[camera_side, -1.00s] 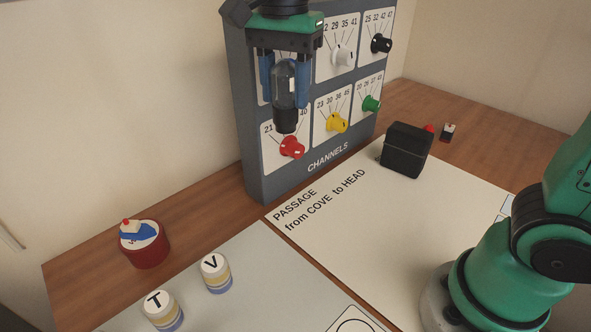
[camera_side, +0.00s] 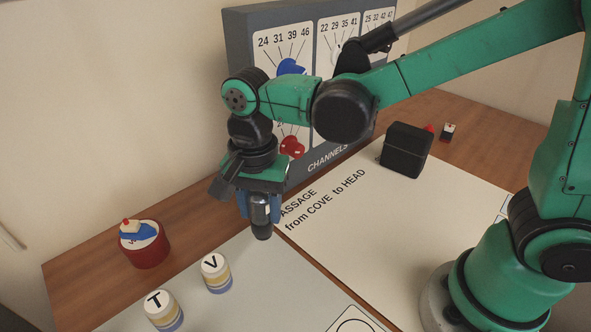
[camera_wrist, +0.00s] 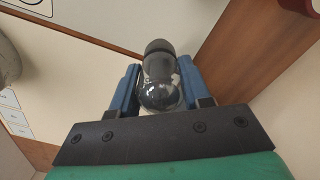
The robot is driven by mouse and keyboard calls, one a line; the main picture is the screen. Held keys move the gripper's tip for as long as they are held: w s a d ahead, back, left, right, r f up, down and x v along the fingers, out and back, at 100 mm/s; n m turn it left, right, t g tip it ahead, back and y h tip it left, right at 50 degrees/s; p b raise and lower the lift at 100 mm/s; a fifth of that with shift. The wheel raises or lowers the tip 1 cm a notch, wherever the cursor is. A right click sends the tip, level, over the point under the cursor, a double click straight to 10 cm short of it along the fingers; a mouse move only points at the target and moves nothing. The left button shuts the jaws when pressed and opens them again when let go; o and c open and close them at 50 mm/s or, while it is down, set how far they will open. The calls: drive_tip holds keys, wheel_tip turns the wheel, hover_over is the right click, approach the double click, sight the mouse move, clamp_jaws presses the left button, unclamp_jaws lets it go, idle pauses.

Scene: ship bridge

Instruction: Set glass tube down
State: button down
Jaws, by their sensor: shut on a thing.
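The glass tube (camera_side: 260,213) is a clear tube with a rounded top and a black lower end. My gripper (camera_side: 259,207) is shut on it, with blue fingers on both sides, and holds it roughly upright. In the wrist view the tube (camera_wrist: 159,84) sits between the two blue fingers of my gripper (camera_wrist: 160,88), its black end pointing away.
Lidded pots marked T (camera_side: 164,310) and V (camera_side: 216,273) stand on the grey sheet (camera_side: 270,290). A red round box (camera_side: 147,250) is at the left. The channels panel (camera_side: 300,170) rises behind my gripper. A black box (camera_side: 405,150) stands on the passage sheet (camera_side: 350,220).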

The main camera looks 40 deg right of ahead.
sight(263, 230)
drive_tip(key=shift+f, duration=2.5)
drive_tip(key=shift+f, duration=0.1)
drive_tip(key=shift+c, duration=2)
unclamp_jaws()
